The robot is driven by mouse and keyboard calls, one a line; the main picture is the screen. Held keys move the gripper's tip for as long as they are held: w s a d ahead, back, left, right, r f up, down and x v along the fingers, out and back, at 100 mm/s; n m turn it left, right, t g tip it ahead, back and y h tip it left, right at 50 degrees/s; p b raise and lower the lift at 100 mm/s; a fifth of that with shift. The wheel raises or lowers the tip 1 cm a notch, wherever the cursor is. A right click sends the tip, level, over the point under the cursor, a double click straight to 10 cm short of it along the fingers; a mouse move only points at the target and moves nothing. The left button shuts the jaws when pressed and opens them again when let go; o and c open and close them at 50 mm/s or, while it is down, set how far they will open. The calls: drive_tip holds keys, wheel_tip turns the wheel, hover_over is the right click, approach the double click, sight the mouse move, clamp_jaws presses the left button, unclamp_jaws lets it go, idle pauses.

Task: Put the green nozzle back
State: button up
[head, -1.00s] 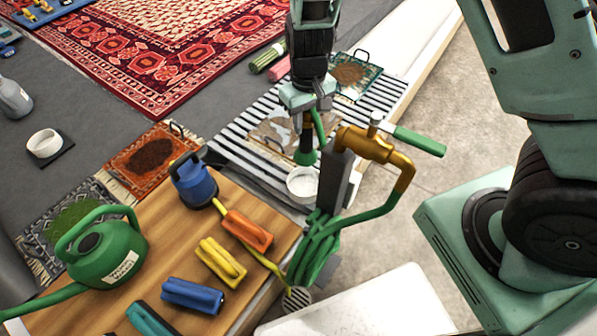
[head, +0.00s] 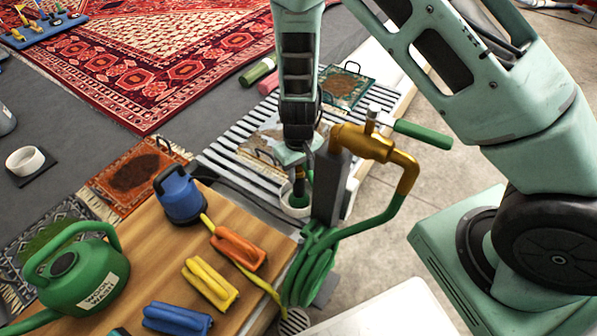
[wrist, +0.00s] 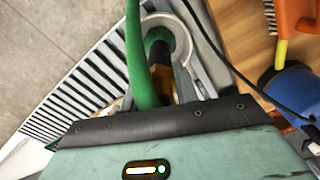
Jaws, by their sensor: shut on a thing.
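The green nozzle (head: 300,187) has a dark body and a green end. My gripper (head: 303,168) is shut on it and points down beside the brass tap. The green end is at the mouth of the round white holder (head: 292,209). In the wrist view the nozzle (wrist: 156,38) shows against the holder's pale ring (wrist: 181,40), with the green hose running alongside. The gripper hides part of the nozzle, and I cannot tell whether it rests on the holder's bottom.
A dark post with a brass tap (head: 362,143) and coiled green hose (head: 310,272) stands close right of my gripper. A wooden table (head: 150,262) at left holds a green watering can (head: 80,270), a blue jug (head: 181,196) and coloured brushes. A slatted grate (head: 222,150) lies behind.

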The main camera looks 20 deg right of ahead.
drive_tip(key=shift+r, duration=0.1)
drive_tip(key=o, duration=1)
